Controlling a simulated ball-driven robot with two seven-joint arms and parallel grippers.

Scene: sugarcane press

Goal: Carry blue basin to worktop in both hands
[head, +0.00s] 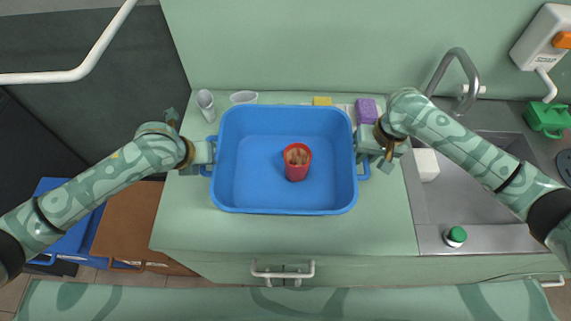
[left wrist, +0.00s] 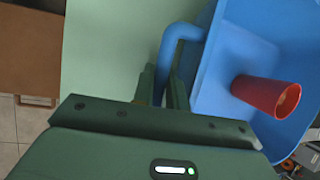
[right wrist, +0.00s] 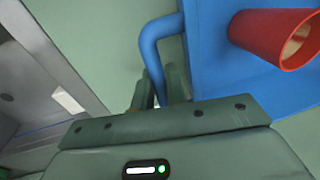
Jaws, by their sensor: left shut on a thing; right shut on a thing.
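The blue basin (head: 255,190) is over the light green worktop (head: 300,235) in the head view. I cannot tell whether it rests on the worktop or hangs just above it. A red cup (head: 297,163) with something tan inside stands in the basin; it also shows in the left wrist view (left wrist: 262,95) and the right wrist view (right wrist: 270,38). My left gripper (head: 210,157) is shut on the basin's left handle (left wrist: 178,45). My right gripper (head: 363,155) is shut on its right handle (right wrist: 150,45).
Two pale cups (head: 206,103), a yellow sponge (head: 322,101) and a purple sponge (head: 366,110) stand along the back. A sink with a tap (head: 458,70) lies at right, holding a white block (head: 426,164). A green-capped item (head: 455,236) sits on the sink edge. The worktop's front strip is clear.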

